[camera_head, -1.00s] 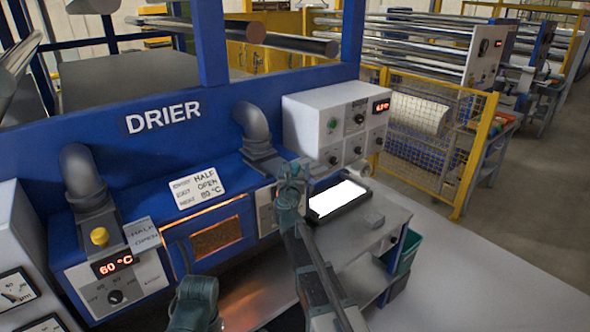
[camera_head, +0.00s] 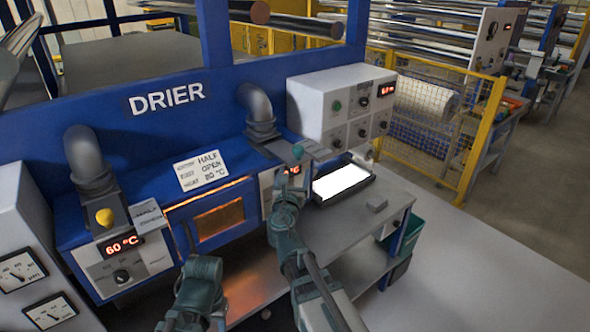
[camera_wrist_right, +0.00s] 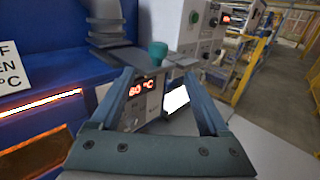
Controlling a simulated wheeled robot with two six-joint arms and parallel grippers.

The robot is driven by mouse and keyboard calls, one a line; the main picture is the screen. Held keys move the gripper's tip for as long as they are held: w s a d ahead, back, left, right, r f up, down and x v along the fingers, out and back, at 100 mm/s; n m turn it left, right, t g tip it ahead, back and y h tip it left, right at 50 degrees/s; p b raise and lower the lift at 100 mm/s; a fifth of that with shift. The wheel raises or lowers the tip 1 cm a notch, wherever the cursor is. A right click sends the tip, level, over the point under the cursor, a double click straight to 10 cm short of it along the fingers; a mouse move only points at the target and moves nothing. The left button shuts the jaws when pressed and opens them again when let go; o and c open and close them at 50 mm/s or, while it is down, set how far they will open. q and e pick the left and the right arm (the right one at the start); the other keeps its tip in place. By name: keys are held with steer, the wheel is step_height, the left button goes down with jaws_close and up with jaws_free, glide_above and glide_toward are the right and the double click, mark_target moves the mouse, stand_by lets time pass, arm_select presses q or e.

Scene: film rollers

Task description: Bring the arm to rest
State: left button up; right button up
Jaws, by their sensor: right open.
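My right gripper (camera_head: 291,180) is in front of the drier's right control box (camera_head: 268,187) and partly hides it. In the right wrist view this gripper (camera_wrist_right: 157,82) is open, with nothing between its fingers. Past the fingertips stand a green knob (camera_wrist_right: 157,54) and a red display (camera_wrist_right: 148,86) that seems to read 80 °C. The knob (camera_head: 297,152) also shows just above the gripper in the head view, apart from it. A teal part of my other arm (camera_head: 203,275) is at the bottom; its gripper cannot be made out.
The blue drier (camera_head: 120,135) fills the left. Its left control box (camera_head: 125,265) has a yellow knob (camera_head: 104,217) and reads 60 °C. Floor at right is clear.

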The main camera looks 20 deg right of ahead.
stand_by(0.4)
steer(key=s+a+f+m+g+b, duration=0.2)
steer(key=s+f+m+g, duration=0.25)
steer(key=f+m, duration=0.35)
steer(key=s+a+f+m+g+b, duration=0.1)
steer(key=s+f+m+g+b, duration=0.1)
steer(key=s+f+m+g, duration=0.45)
steer(key=s+a+f+m+g+y+b, duration=0.2)
steer(key=s+a+f+m+g+y, duration=0.3)
steer(key=s+a+f+m, duration=0.7)
steer(key=s+a+f+y, duration=0.1)
steer(key=s+a, duration=0.1)
steer(key=s, duration=0.2)
steer(key=shift+a+f+m+g, duration=0.15)
steer(key=shift+a+m+g, duration=0.1)
steer(key=shift+m+g, duration=0.1)
